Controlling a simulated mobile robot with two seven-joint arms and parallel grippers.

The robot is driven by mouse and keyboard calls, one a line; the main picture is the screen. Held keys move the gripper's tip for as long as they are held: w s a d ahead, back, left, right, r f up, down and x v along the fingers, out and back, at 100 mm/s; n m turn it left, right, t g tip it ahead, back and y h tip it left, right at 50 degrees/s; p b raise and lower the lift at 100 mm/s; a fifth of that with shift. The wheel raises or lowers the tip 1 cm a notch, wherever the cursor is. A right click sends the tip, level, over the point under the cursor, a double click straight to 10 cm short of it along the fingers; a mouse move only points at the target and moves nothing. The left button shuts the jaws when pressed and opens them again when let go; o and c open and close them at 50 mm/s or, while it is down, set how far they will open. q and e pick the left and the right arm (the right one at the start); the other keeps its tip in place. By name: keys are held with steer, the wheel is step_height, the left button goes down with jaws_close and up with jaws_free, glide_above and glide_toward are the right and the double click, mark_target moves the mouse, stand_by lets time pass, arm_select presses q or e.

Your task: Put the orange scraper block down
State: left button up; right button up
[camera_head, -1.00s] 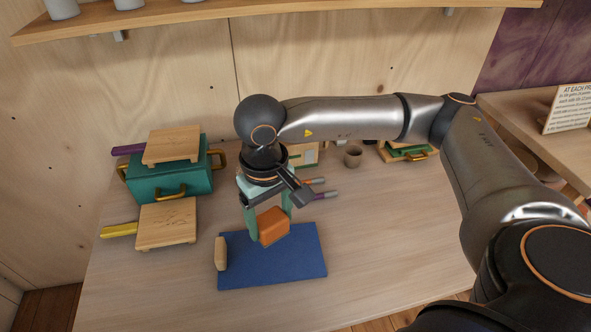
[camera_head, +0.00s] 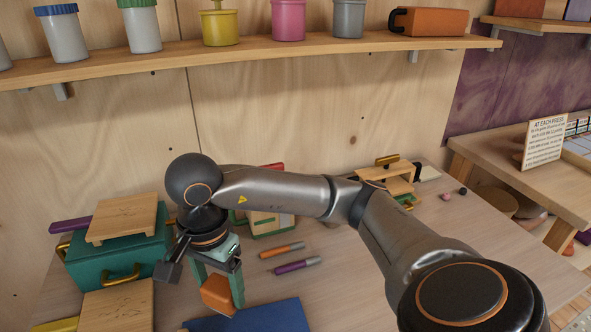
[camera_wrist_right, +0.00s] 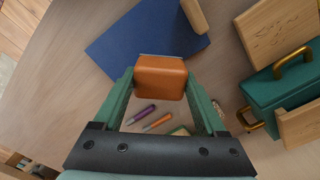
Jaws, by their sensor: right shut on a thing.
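The orange scraper block (camera_head: 217,296) is between the green fingers of my right gripper (camera_head: 219,286), near the blue mat (camera_head: 262,318). In the right wrist view the block (camera_wrist_right: 160,77) sits at the fingertips of the gripper (camera_wrist_right: 160,84), with a finger on each side. The gripper is shut on it. The blue mat (camera_wrist_right: 142,42) lies beyond the block in that view. Whether the block touches anything below is hard to tell. My left gripper is not seen.
A teal box (camera_head: 118,259) with brass handles and a wooden board (camera_head: 125,217) on top stands left. Another board (camera_head: 118,307) lies in front of it. An orange marker (camera_head: 282,250) and a purple marker (camera_head: 297,266) lie right of the gripper. A shelf (camera_head: 250,50) runs above.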

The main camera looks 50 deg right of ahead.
steer(key=w+d+f, duration=0.2)
steer(key=w+f, duration=0.1)
steer(key=w+d+f, duration=0.2)
steer(key=w, duration=0.2)
steer(key=w+d+f, duration=0.3)
steer(key=shift+w+f, duration=0.35)
steer(key=shift+w+d+f, duration=0.35)
steer(key=shift+w+f, duration=0.15)
steer(key=shift+f, duration=1.7)
steer(key=shift+f, duration=0.2)
steer(key=o, duration=1.1)
step_height(320, 180, up, 12)
steer(key=shift+r, duration=0.25)
